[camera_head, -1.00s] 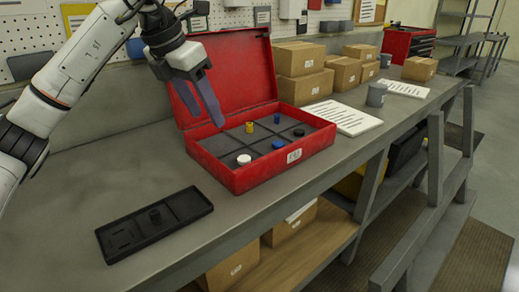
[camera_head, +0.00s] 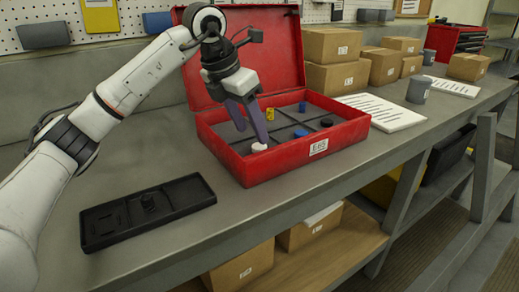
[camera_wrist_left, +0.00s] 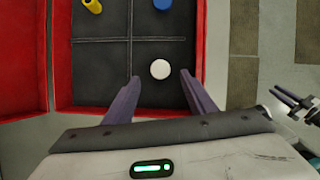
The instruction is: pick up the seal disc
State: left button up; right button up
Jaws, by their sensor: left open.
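The seal disc is not named by colour; a small white round piece (camera_head: 259,147) lies in the near left compartment of the open red case (camera_head: 262,175). It also shows in the left wrist view (camera_wrist_left: 160,69), on the dark divided floor. My left gripper (camera_head: 254,136) is open, its two purple fingers pointing down just above the white piece. In the left wrist view the fingertips (camera_wrist_left: 160,76) stand apart, one on each side of the white piece, with nothing between them held.
The case also holds a yellow piece (camera_head: 270,114), blue pieces (camera_head: 301,133) and a black one (camera_head: 326,122). A black tray (camera_head: 180,190) with a raised post lies left of the case. Cardboard boxes (camera_head: 335,78) and papers (camera_head: 382,111) are to the right.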

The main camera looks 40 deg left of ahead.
aim_at(259, 146)
pick_arm(q)
jog(key=x, duration=0.4)
jog(key=shift+w+d+f, duration=0.15)
jog(key=shift+w+f, duration=0.05)
jog(key=shift+f, duration=0.05)
jog(key=shift+c, duration=0.4)
jog(key=c, duration=1)
jog(key=shift+c, duration=0.2)
jog(key=shift+r, duration=0.15)
